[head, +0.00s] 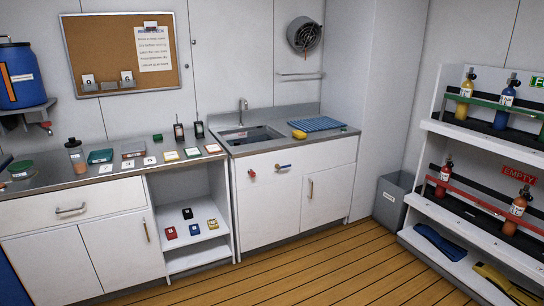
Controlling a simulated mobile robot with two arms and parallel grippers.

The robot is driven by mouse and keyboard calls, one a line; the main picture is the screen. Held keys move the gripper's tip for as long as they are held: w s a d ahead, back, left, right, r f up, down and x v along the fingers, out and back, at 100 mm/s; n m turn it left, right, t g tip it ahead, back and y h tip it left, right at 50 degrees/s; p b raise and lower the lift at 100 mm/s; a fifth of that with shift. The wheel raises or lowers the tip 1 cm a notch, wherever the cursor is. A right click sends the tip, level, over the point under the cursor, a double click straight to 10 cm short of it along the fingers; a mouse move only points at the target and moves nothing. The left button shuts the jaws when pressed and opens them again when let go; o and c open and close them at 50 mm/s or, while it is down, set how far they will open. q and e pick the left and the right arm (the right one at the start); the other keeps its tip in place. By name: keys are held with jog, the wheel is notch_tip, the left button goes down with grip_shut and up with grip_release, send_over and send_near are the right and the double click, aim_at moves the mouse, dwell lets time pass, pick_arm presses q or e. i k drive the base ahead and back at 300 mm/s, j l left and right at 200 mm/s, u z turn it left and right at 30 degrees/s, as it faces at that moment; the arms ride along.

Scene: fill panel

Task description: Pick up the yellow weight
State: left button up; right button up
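The blocks appear apart from each other and nothing covers the yellow one. Neither of my grippers shows in the head view.
The counter (105,183) above the cubby holds several small cards and containers. A sink (250,137) with a yellow item (299,134) beside it is to the right. A cylinder rack (437,127) and grey bin (393,199) stand at the right. The wooden floor (310,270) is clear.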

aim_at(212, 223)
jog(key=i, duration=2.4)
